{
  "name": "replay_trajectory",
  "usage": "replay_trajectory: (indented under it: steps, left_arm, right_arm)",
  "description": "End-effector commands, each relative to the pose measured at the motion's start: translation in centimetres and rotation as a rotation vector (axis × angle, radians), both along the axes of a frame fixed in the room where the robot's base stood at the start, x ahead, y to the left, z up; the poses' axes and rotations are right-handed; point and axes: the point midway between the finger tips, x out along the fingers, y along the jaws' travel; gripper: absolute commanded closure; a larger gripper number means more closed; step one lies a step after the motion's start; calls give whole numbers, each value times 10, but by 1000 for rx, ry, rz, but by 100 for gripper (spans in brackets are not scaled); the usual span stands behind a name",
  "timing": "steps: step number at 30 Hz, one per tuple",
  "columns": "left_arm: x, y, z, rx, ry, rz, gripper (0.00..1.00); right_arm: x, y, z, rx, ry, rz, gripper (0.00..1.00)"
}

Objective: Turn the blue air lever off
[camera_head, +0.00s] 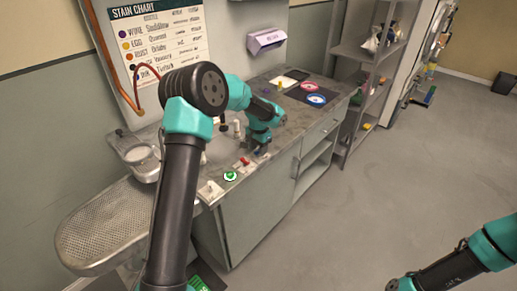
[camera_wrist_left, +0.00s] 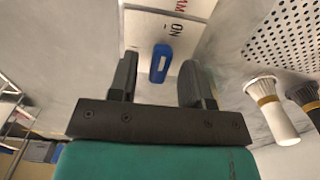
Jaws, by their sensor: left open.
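The blue air lever (camera_wrist_left: 160,63) shows in the left wrist view as a short blue handle on a white panel (camera_wrist_left: 146,20), close to the printed word ON. Red lettering is partly visible higher on the panel. My left gripper (camera_wrist_left: 158,75) is open, with one finger on each side of the lever in this view. I cannot tell whether either finger touches it. In the head view my left gripper (camera_head: 262,149) is low over the front of the grey counter, and the lever is hidden there.
A red part (camera_head: 244,161) and a green round button (camera_head: 230,176) sit on the counter's front edge. A perforated board (camera_head: 110,230) lies at left. My right arm (camera_head: 460,265) is over open floor.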

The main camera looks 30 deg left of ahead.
Motion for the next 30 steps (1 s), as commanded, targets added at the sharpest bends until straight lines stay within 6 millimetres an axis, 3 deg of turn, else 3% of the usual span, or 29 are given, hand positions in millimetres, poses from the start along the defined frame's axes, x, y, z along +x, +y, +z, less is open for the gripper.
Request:
replay_trajectory:
  steps: [9, 23, 30]
  left_arm:
    - [0, 0, -2, 0, 0, 0, 56]
    - [0, 0, -2, 0, 0, 0, 100]
    - [0, 0, -2, 0, 0, 7, 100]
  right_arm:
    - [0, 0, 0, 0, 0, 0, 57]
    - [0, 0, 0, 0, 0, 0, 57]
    - [0, 0, 0, 0, 0, 0, 57]
